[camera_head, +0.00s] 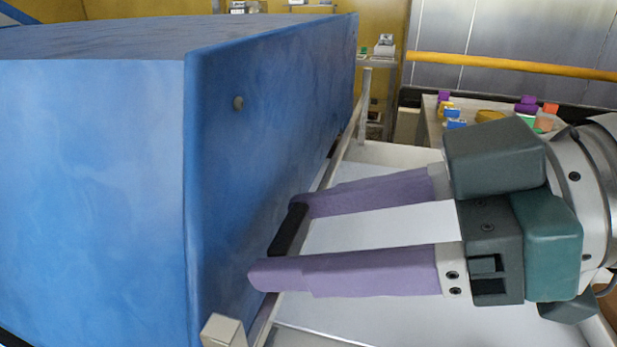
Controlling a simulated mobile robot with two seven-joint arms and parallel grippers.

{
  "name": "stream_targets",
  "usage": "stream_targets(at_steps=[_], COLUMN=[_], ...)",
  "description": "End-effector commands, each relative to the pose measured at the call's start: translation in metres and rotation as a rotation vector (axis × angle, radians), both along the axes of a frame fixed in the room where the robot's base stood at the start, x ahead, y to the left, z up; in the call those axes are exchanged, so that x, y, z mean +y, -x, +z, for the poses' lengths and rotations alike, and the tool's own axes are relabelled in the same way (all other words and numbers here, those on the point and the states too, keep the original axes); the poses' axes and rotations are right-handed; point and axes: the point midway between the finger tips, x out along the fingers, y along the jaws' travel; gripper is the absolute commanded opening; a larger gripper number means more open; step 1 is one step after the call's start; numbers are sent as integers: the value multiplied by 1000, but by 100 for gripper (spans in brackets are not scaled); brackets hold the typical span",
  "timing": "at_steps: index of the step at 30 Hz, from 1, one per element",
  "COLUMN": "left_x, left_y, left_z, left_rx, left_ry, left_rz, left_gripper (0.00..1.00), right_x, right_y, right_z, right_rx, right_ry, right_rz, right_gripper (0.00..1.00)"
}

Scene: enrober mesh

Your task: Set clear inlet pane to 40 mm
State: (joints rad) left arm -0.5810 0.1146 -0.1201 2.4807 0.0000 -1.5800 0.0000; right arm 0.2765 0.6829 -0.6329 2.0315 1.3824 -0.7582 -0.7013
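My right gripper (278,240) comes in from the right with two long purple fingers. The fingers are wide apart and their tips are close to the lower part of the blue housing's side face (265,130). A short black bar (288,230), like a handle, shows in the gap between the fingertips, next to the housing. Its ends meet the finger edges in this view; I cannot tell whether the fingers touch it. I cannot make out a clear pane for sure, nor any scale or opening height. My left gripper is not in view.
The large blue housing fills the left side. A pale post (223,331) stands at the bottom near its corner. A white surface (340,312) lies under my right gripper. Behind, a table (432,125) carries several small coloured objects, and a yellow rail (510,66) crosses a metal wall.

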Motion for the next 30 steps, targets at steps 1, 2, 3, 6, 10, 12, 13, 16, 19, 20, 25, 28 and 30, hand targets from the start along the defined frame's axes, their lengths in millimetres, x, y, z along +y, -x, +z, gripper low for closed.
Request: stream_targets(at_steps=[1,2,3,6,10,12,13,16,19,20,25,28,30], left_x=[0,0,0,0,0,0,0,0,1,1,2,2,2], left_y=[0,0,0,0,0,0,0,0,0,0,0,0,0], left_z=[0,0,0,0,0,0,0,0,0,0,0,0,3], left_rx=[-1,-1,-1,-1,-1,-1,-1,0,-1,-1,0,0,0], left_ry=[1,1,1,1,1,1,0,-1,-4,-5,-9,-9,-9], left_rz=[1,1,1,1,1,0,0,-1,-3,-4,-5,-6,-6], left_gripper=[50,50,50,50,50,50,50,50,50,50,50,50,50], right_x=[0,0,0,0,0,0,0,0,0,0,0,0,0], right_y=[0,0,0,0,0,0,0,0,0,0,0,0,0], right_z=[0,0,0,0,0,0,0,0,0,0,0,1,6], right_rx=[0,0,0,0,0,0,0,0,0,0,0,0,-2], right_ry=[0,0,0,0,0,0,0,0,0,0,0,0,-1], right_rz=[0,0,0,0,0,0,0,0,0,0,0,0,-1], right_gripper=[59,55,51,40,25,17,14,2,0,0,0,0,0])
